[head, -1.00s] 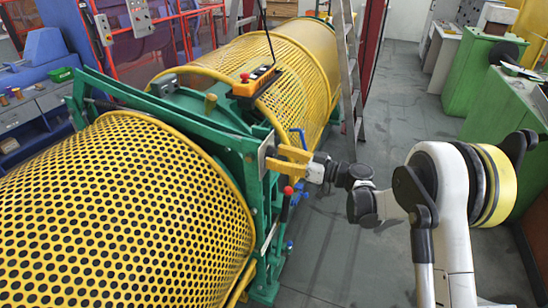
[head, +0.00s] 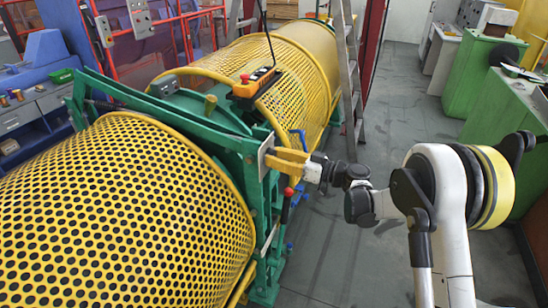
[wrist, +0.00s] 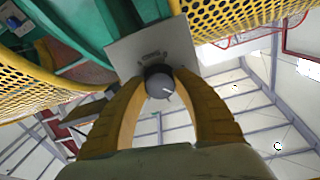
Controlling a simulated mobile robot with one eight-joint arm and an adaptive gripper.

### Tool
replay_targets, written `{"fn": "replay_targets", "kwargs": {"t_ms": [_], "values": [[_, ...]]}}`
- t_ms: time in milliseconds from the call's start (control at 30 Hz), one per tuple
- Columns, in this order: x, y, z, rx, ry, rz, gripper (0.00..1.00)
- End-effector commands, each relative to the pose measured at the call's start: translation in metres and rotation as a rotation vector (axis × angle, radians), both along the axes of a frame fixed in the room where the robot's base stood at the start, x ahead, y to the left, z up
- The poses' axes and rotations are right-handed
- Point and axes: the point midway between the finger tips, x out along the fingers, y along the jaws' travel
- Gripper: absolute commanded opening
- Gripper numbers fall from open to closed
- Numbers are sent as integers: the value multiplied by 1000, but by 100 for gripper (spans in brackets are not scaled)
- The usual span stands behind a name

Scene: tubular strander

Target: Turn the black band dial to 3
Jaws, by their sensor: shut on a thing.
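The dial (wrist: 158,87) is a grey round knob with a dark rim and a short white line on its face. It stands on a pale plate (wrist: 128,55) with small dark markings above the knob, too small to read. In the wrist view the white line points toward the right. My gripper (wrist: 163,76) has two yellow fingers shut on the knob, one on each side. In the head view my gripper (head: 280,159) reaches from the right to the plate (head: 264,154) on the green frame; the fingers hide the knob there.
The green frame (head: 252,182) stands between two yellow perforated guards (head: 120,215). A red-knobbed lever (head: 288,192) sits just below my gripper. A ladder (head: 347,70) stands behind.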

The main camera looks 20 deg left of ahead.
Motion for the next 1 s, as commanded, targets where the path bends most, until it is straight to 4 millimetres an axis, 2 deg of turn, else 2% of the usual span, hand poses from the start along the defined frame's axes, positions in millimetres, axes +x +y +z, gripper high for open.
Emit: {"fn": "replay_targets", "kwargs": {"t_ms": [700,1000], "values": [[0,0,-1,44,567,1,3],[0,0,0,59,741,0,3]]}}
